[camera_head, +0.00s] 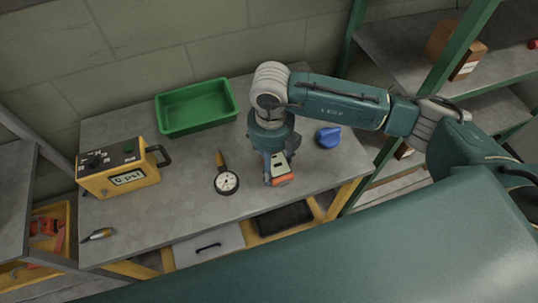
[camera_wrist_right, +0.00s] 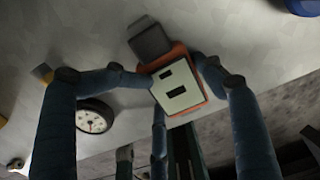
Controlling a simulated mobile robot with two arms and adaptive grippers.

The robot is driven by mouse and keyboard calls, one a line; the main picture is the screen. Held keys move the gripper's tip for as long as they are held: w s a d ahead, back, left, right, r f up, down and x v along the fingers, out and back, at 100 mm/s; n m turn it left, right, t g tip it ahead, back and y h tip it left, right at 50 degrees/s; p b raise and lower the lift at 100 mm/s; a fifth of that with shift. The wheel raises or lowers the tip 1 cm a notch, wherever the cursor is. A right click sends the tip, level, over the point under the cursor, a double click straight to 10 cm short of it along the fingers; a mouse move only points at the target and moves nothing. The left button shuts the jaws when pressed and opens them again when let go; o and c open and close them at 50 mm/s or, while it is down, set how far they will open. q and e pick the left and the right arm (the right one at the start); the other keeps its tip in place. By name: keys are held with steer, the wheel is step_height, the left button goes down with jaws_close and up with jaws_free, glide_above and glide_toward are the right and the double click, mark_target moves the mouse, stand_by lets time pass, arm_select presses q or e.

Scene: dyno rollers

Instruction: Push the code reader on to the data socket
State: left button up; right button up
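The code reader looks to be the orange device with a pale face and dark marks (camera_head: 282,180), low over the front of the workbench. In the right wrist view, the code reader (camera_wrist_right: 181,92) has a dark grey block at its far end. My right gripper (camera_head: 278,165) points down at it. In the wrist view its fingers lie against both sides of the reader, so it looks shut on it. I cannot tell whether the reader touches the bench top. I cannot make out a data socket. My left gripper is not in view.
A green-posted shelf (camera_head: 405,50) stands at right. The bench's front left is mostly clear.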

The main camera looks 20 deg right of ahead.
steer(key=shift+r, duration=0.1)
steer(key=c, duration=0.7)
steer(key=shift+a, duration=0.1)
steer(key=shift+c, duration=0.5)
steer(key=shift+w+r, duration=0.1)
steer(key=shift+r+p, duration=1.65)
steer(key=shift+r, duration=1.4)
